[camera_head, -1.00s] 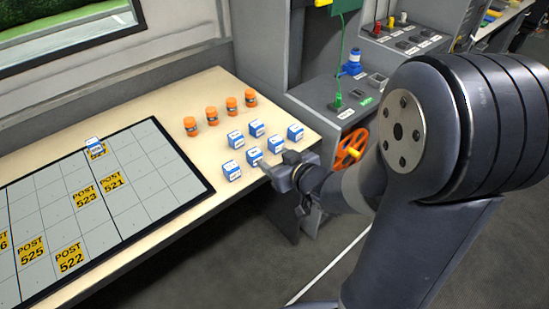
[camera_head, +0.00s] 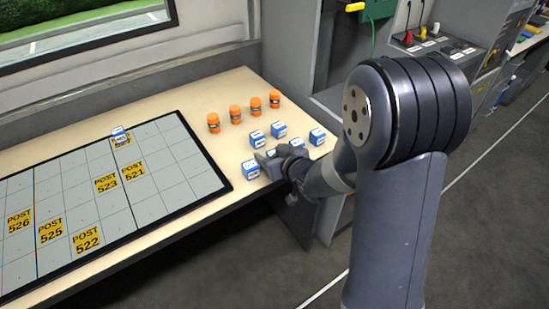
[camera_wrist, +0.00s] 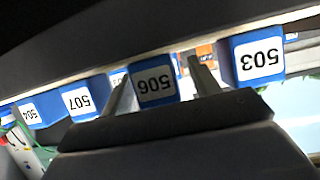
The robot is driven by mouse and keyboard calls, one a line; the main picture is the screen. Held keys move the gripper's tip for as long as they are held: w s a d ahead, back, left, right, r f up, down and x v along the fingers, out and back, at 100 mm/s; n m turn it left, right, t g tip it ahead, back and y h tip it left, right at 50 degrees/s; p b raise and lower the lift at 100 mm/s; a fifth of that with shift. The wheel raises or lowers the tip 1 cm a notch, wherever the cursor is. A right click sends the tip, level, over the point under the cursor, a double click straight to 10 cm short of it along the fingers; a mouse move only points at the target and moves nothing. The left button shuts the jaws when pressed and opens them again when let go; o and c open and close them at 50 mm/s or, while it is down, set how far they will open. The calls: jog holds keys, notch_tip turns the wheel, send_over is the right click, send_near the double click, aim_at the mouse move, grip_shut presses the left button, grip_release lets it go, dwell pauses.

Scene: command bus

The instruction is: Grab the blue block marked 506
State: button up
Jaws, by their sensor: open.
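The blue block marked 506 (camera_wrist: 155,84) shows in the wrist view with its white label upside down. It sits between the two fingers of my gripper (camera_wrist: 161,72), which are open with one on each side of it. I cannot tell whether either finger touches it. In the head view my gripper (camera_head: 268,161) is low at the table's front edge, among the blue blocks, and largely hides the block there.
Block 503 (camera_wrist: 258,55) is close beside the right finger; block 507 (camera_wrist: 82,100) and block 504 (camera_wrist: 30,113) are to the left. Several orange-capped jars (camera_head: 236,115) stand behind on the table (camera_head: 190,98). A gridded board (camera_head: 75,205) lies left.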

jog(key=shift+w+a+f, duration=0.1)
jog(key=shift+w+a, duration=0.05)
jog(key=shift+w, duration=0.1)
jog(key=shift+c, duration=0.2)
jog(key=c, duration=1)
